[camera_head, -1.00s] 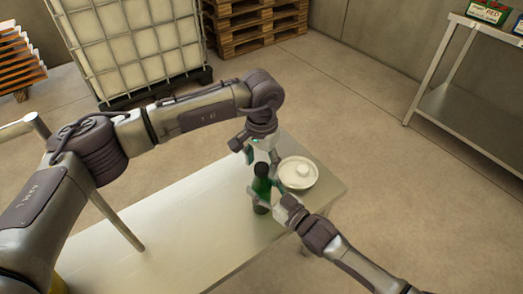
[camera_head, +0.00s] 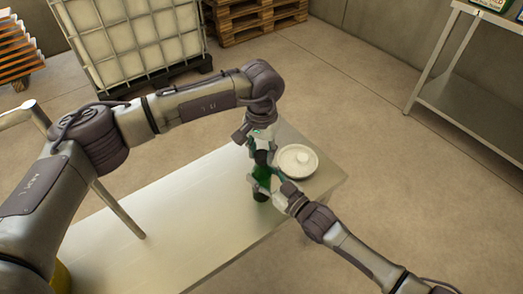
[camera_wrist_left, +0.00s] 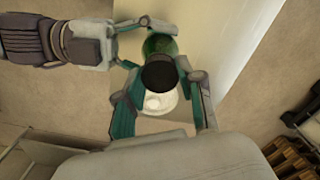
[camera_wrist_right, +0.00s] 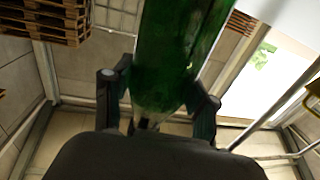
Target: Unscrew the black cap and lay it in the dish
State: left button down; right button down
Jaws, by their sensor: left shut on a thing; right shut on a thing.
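A green bottle (camera_head: 262,174) stands upright over the near part of the table, and it fills the middle of the right wrist view (camera_wrist_right: 172,55). My right gripper (camera_head: 268,181) is shut around its body from the right side. The black cap (camera_wrist_left: 159,75) is at the bottle's top. My left gripper (camera_head: 261,150) comes from above and is shut on the cap, its fingers on both sides of it. Whether the cap is still joined to the bottle neck is hidden.
The pale table (camera_head: 180,215) is bare to the left of the bottle. A steel shelf table (camera_head: 470,105) stands at the right. A caged white tank (camera_head: 140,40) and wooden pallets (camera_head: 258,14) are at the back.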

pick_arm(q)
jog(key=n, duration=0.4)
jog(key=shift+n, duration=0.3)
jog(key=n, duration=0.4)
jog(key=shift+n, duration=0.3)
jog(key=n, duration=1.3)
jog(key=shift+n, duration=0.4)
jog(key=n, duration=1.8)
jog(key=shift+r+n, duration=0.1)
jog(key=shift+n, duration=0.3)
jog(key=n, duration=1)
jog(key=shift+n, duration=0.3)
jog(key=shift+r, duration=0.2)
jog(key=shift+r, duration=0.95)
